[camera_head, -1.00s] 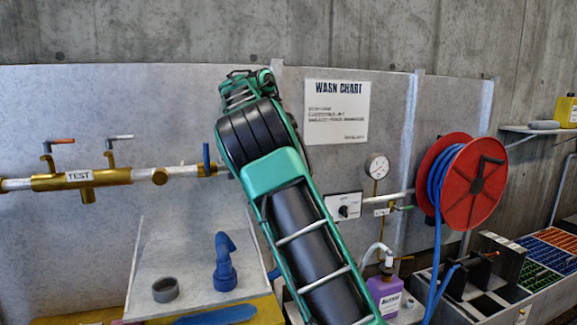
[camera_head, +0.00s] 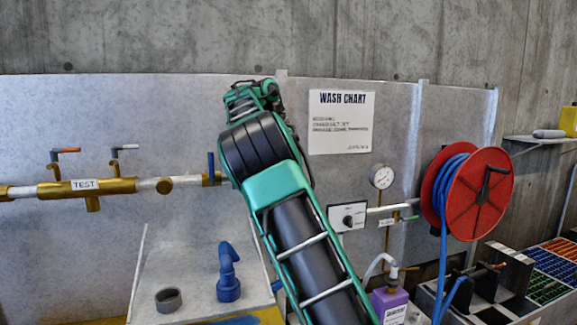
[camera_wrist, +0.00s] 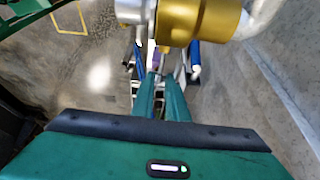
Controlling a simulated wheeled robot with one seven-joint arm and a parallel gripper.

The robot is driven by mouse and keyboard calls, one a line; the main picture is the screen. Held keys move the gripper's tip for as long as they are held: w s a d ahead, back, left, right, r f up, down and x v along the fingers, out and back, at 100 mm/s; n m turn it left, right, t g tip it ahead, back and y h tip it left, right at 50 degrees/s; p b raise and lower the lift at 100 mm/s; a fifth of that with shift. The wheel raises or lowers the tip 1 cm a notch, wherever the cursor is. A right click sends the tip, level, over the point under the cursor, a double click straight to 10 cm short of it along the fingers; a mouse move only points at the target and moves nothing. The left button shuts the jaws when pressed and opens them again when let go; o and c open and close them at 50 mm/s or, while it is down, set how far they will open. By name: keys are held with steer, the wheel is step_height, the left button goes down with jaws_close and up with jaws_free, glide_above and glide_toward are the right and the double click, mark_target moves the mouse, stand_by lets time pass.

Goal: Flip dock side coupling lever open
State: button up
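A brass pipe coupling (camera_head: 210,179) sits on the wall pipe, left of my arm in the head view. An upright blue lever (camera_head: 211,166) stands at it. In the wrist view a brass and silver fitting (camera_wrist: 198,20) fills the top middle. A blue lever-like part (camera_wrist: 195,60) hangs below it on the right, and another blue part (camera_wrist: 138,62) shows on the left. My gripper (camera_wrist: 160,78) points between these blue parts, its two teal fingers close together. The fingertips blend into the clutter, so contact is unclear. In the head view my arm hides the gripper.
The brass TEST pipe (camera_head: 85,186) with two small valve levers runs along the wall at left. A blue elbow (camera_head: 228,275) and grey ring (camera_head: 168,299) stand below. A red hose reel (camera_head: 480,195), gauge (camera_head: 381,177) and purple jug (camera_head: 389,304) are at right.

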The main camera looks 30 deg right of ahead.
steer(key=v, duration=1)
steer(key=shift+w+r, duration=0.15)
steer(key=shift+w, duration=0.05)
steer(key=shift+a, duration=0.15)
steer(key=s+d+f+n+y, duration=0.2)
steer(key=s+d+f, duration=0.35)
steer(key=s, duration=0.35)
steer(key=s+d+f+n+y, duration=0.2)
steer(key=s+d+f, duration=0.3)
steer(key=s, duration=0.4)
steer(key=s+a+f+n, duration=0.5)
steer(key=s+a+f, duration=0.3)
steer(key=s+f, duration=0.2)
steer(key=s+a+f+n+t, duration=0.1)
steer(key=s+a+f+n, duration=0.5)
steer(key=s+f, duration=0.5)
steer(key=s+a, duration=0.2)
steer(key=shift+s+a+f, duration=0.35)
steer(key=shift+s+a, duration=0.05)
